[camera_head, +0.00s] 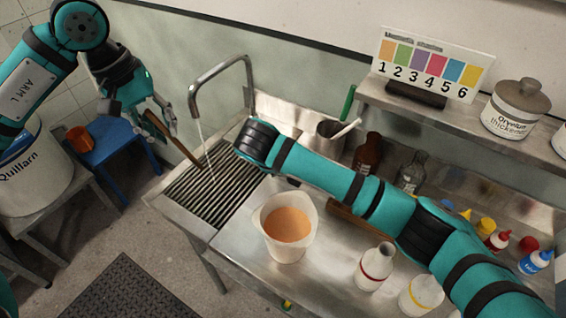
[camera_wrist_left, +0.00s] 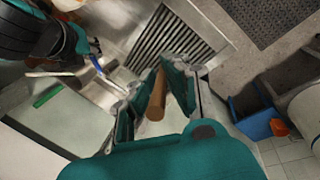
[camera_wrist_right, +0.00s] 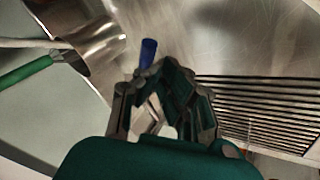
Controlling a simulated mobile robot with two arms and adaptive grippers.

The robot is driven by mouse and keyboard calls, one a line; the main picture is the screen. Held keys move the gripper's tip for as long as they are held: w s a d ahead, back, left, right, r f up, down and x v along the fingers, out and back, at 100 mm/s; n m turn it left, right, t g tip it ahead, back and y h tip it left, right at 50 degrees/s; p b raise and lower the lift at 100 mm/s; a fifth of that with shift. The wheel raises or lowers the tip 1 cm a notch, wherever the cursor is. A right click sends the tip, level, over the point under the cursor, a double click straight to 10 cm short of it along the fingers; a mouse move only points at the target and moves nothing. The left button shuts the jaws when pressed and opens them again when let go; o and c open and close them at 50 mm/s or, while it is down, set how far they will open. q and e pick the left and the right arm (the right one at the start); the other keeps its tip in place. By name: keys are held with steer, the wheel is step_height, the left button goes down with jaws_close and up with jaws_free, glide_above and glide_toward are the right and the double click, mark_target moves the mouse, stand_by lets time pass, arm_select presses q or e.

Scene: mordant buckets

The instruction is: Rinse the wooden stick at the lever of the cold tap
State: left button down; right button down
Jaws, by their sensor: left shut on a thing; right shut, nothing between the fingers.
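My left gripper (camera_head: 147,108) is shut on the wooden stick (camera_head: 178,142), which slants down over the drain grate (camera_head: 205,182). The stick also shows between the fingers in the left wrist view (camera_wrist_left: 157,97). Water runs from the curved tap spout (camera_head: 222,68) in a thin stream (camera_head: 206,155) near the stick's lower end; I cannot tell whether it touches the wood. My right gripper (camera_wrist_right: 162,75) is shut and empty beside the blue lever (camera_wrist_right: 148,52). The lever also shows in the left wrist view (camera_wrist_left: 96,45). In the head view my right arm hides the lever and right gripper.
A white bucket of orange liquid (camera_head: 287,228) stands on the steel counter right of the grate. A steel pot (camera_head: 331,135) and dark bottles stand behind my right arm. A blue stool (camera_head: 104,142) with an orange cup (camera_head: 79,139) is at left, by a large white tub (camera_head: 35,172).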

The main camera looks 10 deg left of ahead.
steer(key=shift+d+n, duration=0.15)
steer(key=shift+n, duration=0.15)
steer(key=shift+w+d+n+y, duration=0.2)
steer(key=shift+d+n+y, duration=0.15)
steer(key=shift+d+n, duration=0.2)
steer(key=shift+w+d+n+y, duration=0.2)
steer(key=shift+d+n+y, duration=0.2)
steer(key=shift+d, duration=0.25)
steer(key=shift+w+d+n, duration=0.15)
steer(key=shift+d+n, duration=0.15)
steer(key=shift+n, duration=0.15)
steer(key=shift+w+d+n+y, duration=0.35)
steer(key=shift+d+n+y, duration=0.1)
steer(key=shift+n+y, duration=0.25)
steer(key=shift+w+d+n+y, duration=0.35)
steer(key=shift+d+n+y, duration=0.1)
steer(key=shift+n, duration=0.35)
steer(key=shift+r, duration=0.1)
